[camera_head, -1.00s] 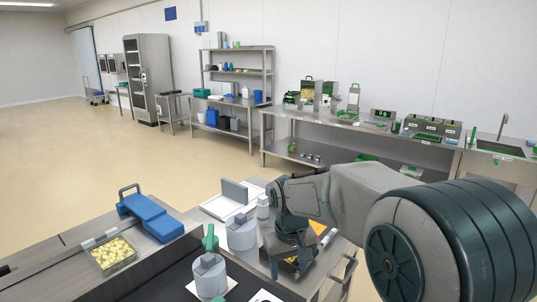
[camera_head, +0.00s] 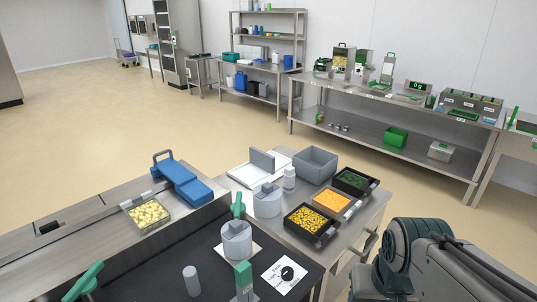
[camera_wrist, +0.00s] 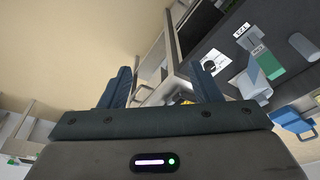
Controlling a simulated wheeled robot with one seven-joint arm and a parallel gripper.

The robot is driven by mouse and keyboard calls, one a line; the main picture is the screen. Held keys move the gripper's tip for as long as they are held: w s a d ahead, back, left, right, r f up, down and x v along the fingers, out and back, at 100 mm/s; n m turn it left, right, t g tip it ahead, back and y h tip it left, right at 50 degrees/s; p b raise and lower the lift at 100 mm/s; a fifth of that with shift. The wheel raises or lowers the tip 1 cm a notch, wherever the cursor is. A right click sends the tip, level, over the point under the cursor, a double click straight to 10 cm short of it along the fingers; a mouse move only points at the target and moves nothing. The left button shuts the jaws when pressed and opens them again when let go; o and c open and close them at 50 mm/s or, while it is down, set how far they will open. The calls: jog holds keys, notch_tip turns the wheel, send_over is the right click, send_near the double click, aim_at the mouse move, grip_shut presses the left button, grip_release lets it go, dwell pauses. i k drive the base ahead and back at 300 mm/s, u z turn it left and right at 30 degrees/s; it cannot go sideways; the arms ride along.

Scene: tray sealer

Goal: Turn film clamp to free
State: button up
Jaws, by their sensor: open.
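A grey round knob with a green handle (camera_head: 237,238) stands on the dark panel at the front. A green upright block (camera_head: 243,276) stands nearer the bottom edge. A white card with a black mark (camera_head: 285,274) lies to its right. I cannot tell which of these is the film clamp.
A blue handled press (camera_head: 182,183) and a clear tray of yellow pieces (camera_head: 148,215) are on the left. Trays of yellow (camera_head: 309,226), orange (camera_head: 331,199) and green food (camera_head: 355,181) sit beside a grey bin (camera_head: 316,165). Open floor lies behind.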

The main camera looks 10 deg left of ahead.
aim_at(237, 208)
jog(key=z, duration=1.2)
jog(key=i, duration=0.45)
jog(key=u, duration=2.35)
